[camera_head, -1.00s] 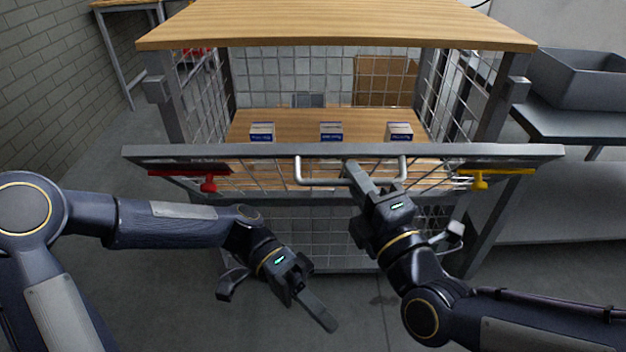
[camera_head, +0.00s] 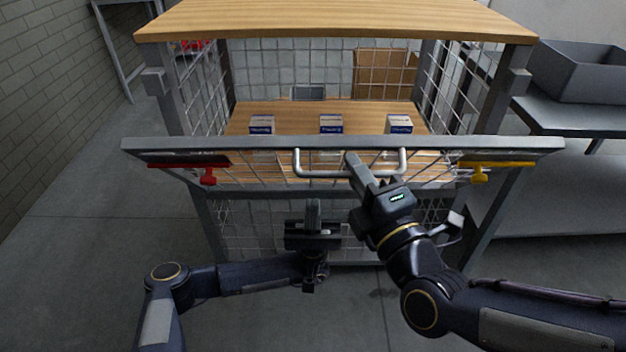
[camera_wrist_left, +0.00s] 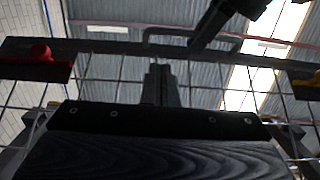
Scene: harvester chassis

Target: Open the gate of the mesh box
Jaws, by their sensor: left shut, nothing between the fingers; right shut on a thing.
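The mesh box's gate (camera_head: 250,146) is a grey frame with wire mesh. Its top bar looks tilted out toward me, in front of the posts. A metal U-shaped handle (camera_head: 299,165) sits at its middle, also seen in the left wrist view (camera_wrist_left: 150,38). My right gripper (camera_head: 358,170) is shut on the handle. My left gripper (camera_head: 313,210) is shut and empty, pointing forward below the handle, in front of the mesh; its fingers show in the left wrist view (camera_wrist_left: 160,85). A red latch (camera_head: 207,176) is at the gate's left, a yellow latch (camera_head: 481,174) at its right.
Several small blue-and-white boxes (camera_head: 331,124) stand on the wooden shelf (camera_head: 290,117) inside. A wooden top (camera_head: 330,20) covers the mesh box. A grey bin (camera_head: 585,75) stands on a table at the right. The floor at left is clear.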

